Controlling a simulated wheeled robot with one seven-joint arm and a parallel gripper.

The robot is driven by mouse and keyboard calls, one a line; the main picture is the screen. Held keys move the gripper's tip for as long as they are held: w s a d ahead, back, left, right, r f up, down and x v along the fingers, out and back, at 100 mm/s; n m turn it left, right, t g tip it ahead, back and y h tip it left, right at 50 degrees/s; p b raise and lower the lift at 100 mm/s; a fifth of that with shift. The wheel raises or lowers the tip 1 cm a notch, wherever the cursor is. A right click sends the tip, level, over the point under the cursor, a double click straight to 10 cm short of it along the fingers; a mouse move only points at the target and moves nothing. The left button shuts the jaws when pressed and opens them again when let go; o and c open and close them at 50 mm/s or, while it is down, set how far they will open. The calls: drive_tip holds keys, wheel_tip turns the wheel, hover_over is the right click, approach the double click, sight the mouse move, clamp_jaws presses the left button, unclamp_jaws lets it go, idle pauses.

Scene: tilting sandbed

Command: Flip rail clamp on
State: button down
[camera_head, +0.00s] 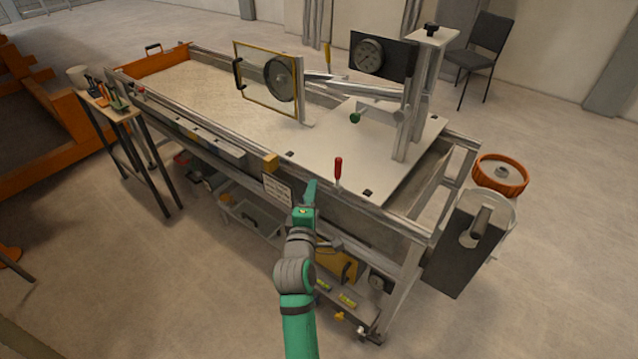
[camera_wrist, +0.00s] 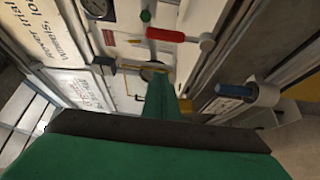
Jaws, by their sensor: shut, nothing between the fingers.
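A red-handled lever (camera_head: 338,168), which looks like the rail clamp, stands upright at the near edge of the sandbed's white plate. In the wrist view the red handle (camera_wrist: 165,34) lies across the upper middle, with a pale rod running right to a rounded pivot. My gripper (camera_head: 311,188) is left of and a little below the lever in the head view, near the front rail (camera_head: 360,208). In the wrist view its green fingers (camera_wrist: 160,98) are shut and empty, apart from the handle. The lever's base is too small to read clearly.
A blue-ended handle (camera_wrist: 235,90) sticks out right of my fingers. A printed sign (camera_head: 278,188) hangs on the front side. A green knob (camera_head: 355,117) and an upright post stand on the plate. A dark box (camera_head: 465,245) and bucket stand at the right end.

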sight(338, 175)
drive_tip(key=w+d, duration=0.4)
drive_tip(key=w, duration=0.3)
drive_tip(key=shift+d, duration=0.25)
drive_tip(key=shift+w, duration=0.1)
idle(0.4)
